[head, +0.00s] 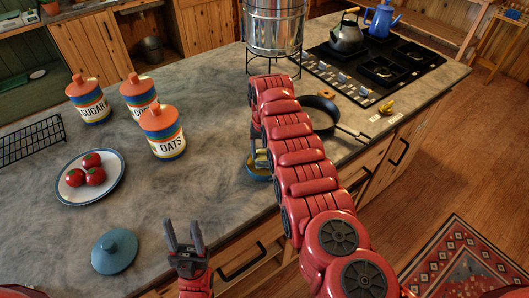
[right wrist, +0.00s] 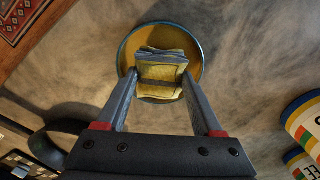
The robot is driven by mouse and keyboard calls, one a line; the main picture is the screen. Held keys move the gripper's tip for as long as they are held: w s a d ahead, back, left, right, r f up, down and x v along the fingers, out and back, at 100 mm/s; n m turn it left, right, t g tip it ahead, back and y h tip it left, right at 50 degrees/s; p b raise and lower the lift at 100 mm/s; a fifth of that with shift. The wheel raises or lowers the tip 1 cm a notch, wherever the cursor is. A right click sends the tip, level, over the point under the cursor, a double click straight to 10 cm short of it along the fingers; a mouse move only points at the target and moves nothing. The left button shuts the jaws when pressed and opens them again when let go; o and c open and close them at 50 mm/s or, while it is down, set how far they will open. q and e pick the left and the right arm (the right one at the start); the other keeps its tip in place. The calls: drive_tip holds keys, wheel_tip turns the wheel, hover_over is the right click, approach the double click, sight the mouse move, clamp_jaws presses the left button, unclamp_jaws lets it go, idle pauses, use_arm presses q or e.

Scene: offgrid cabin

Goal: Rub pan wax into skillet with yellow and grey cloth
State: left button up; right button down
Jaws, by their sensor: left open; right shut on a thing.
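The folded yellow and grey cloth (right wrist: 162,65) is pinched in my right gripper (right wrist: 160,76), which is shut on it. In the right wrist view the cloth is over a round, blue-rimmed dish of yellow pan wax (right wrist: 126,55); I cannot tell whether it touches the wax. In the head view the wax dish (head: 256,173) sits near the counter's front edge, partly hidden by my right arm. The dark skillet (head: 320,116) lies right of that arm, its handle pointing right, its left side hidden. My left gripper (head: 185,238) is open and empty at the counter's front edge.
A plate (head: 68,193) of tomatoes, a blue lid (head: 114,250) and three canisters (head: 162,132) stand left on the counter. A steel pot (head: 272,25) on a stand is behind my right arm. The counter's middle is clear.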

sight(264, 155)
drive_tip(key=shift+s+f+b, duration=0.1)
drive_tip(key=shift+f+b, duration=0.35)
drive_tip(key=shift+f, duration=0.15)
idle(1.5)
drive_tip(key=shift+r+p, duration=0.75)
drive_tip(key=shift+r, duration=0.45)
wheel_tip(264, 155, up, 2)
drive_tip(key=shift+r, duration=1.35)
